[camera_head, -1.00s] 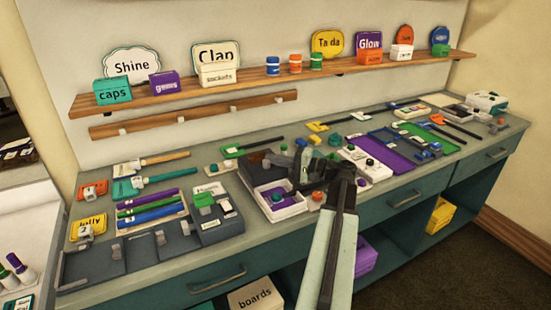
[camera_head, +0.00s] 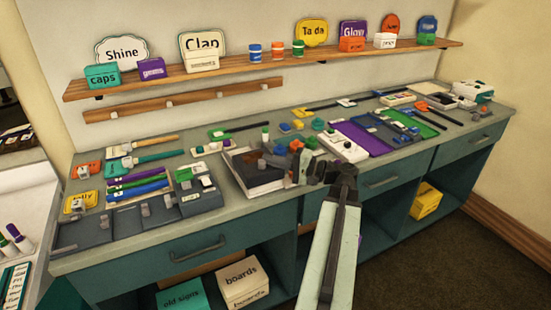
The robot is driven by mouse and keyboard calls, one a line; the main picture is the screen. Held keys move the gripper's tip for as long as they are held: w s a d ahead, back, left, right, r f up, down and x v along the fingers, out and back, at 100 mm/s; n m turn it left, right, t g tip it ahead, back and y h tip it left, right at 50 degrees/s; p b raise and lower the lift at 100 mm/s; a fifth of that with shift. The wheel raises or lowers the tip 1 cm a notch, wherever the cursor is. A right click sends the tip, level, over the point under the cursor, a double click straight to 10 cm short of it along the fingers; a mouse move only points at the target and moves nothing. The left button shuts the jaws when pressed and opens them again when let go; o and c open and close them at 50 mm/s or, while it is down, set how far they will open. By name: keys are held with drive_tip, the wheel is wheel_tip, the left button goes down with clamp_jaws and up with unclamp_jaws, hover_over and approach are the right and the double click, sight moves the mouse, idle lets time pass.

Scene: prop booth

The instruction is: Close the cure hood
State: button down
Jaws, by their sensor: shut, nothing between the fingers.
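The cure hood (camera_head: 258,168) is a dark brown, see-through lid on a white base near the middle of the counter. It lies down over the base, and I see no clear gap at its front edge. Whether it is fully seated is too small to tell. My gripper (camera_head: 312,168) is shut and empty, just to the right of the hood. It appears apart from the hood, with grey arm parts hiding some of the counter behind it.
A grey case (camera_head: 196,193) stands left of the hood. A white box with buttons (camera_head: 343,146) and a purple mat (camera_head: 363,138) lie to the right. Small coloured pieces lie behind my gripper. The shelf (camera_head: 225,74) above holds boxes and signs.

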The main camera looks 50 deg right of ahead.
drive_tip(key=shift+a+f, duration=0.1)
drive_tip(key=shift+a, duration=0.1)
drive_tip(key=w+d, duration=0.3)
drive_tip(key=shift+d, duration=0.2)
drive_tip(key=v, duration=1)
drive_tip(key=shift+s, duration=0.15)
drive_tip(key=shift+s, duration=0.1)
